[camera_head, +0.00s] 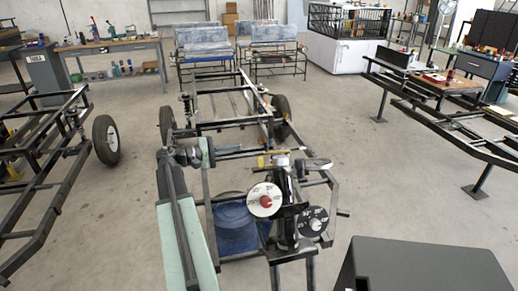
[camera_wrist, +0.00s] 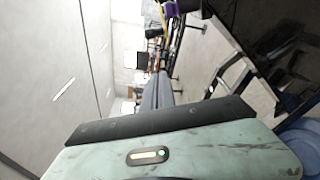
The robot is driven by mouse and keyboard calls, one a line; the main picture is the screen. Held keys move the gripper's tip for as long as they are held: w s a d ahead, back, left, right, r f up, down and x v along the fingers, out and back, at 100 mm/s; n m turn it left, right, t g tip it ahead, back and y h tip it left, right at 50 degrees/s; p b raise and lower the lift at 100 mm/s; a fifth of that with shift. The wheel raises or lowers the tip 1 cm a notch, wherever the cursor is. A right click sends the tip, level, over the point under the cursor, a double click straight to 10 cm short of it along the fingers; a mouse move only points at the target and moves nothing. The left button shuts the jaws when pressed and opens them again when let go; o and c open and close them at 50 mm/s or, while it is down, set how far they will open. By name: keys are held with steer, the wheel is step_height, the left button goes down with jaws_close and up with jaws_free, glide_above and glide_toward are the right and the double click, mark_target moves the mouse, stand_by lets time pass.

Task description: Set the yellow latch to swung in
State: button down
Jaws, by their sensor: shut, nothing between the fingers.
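The yellow latch (camera_head: 265,160) is a small yellow piece at the top of the dark stand on the chassis in the head view. A thin yellow strip shows at the top edge of the wrist view, beside a purple part; I cannot tell whether it is the latch. Which way the latch is swung is too small to tell. My gripper (camera_head: 188,156), at the far end of my pale green arm, is left of the latch, apart from it. It is shut and empty. Its fingertips are hard to make out.
The dark stand (camera_head: 284,222) carries a white disc (camera_head: 265,200) with a red hub and a black disc (camera_head: 313,222). A blue drum (camera_head: 233,222) stands below, inside the chassis frame. Other frames stand at left and right (camera_head: 440,118). Floor between them is clear.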

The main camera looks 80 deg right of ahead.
steer(key=r+x, duration=0.1)
steer(key=x, duration=0.9)
steer(key=a, duration=0.2)
steer(key=s+a+p, duration=0.1)
steer(key=shift+a+r, duration=0.3)
